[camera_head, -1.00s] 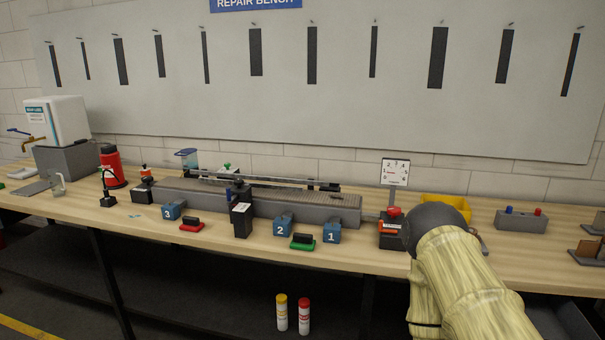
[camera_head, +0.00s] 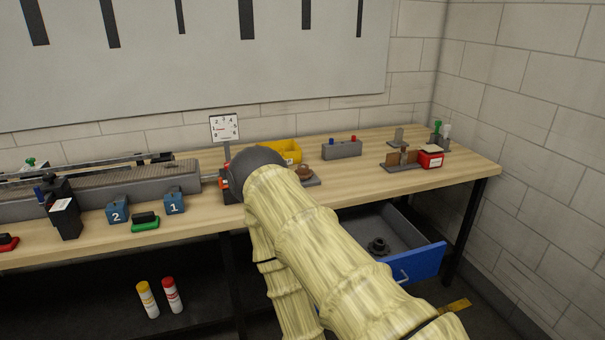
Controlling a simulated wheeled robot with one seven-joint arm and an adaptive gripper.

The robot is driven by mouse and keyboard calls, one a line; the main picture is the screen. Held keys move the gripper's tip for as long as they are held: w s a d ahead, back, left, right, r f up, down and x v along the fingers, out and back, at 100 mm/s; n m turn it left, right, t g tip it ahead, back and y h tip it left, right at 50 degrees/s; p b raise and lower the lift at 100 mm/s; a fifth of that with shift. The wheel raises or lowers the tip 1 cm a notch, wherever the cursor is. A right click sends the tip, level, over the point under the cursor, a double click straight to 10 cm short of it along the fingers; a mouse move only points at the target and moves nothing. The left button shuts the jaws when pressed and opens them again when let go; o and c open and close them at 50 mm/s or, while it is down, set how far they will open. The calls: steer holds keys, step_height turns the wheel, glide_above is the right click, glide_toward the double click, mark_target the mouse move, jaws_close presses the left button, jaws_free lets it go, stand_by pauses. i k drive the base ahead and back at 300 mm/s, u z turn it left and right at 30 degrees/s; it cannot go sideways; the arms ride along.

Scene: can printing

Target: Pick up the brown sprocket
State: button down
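A small brown round part (camera_head: 304,172), which looks like the brown sprocket, sits on a small grey plate on the bench, just right of the dark end of my arm. It is partly hidden by my arm, and its teeth are too small to make out. A dark grey toothed part (camera_head: 378,247) lies in the open drawer (camera_head: 418,262) below the bench. My sleeved arm reaches up from the lower right, and its dark rounded end covers part of the bench. The gripper's fingers do not show.
A yellow bin (camera_head: 285,150) stands behind my arm's end. A grey block with blue and red knobs (camera_head: 342,150) and a red box (camera_head: 430,159) stand to the right. Blue blocks 1 (camera_head: 174,201) and 2 (camera_head: 117,211) stand left. The bench's front right is clear.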

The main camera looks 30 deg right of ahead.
mark_target(305, 173)
steer(key=u, duration=2.95)
steer(key=k, duration=1.8)
steer(key=z, duration=2.35)
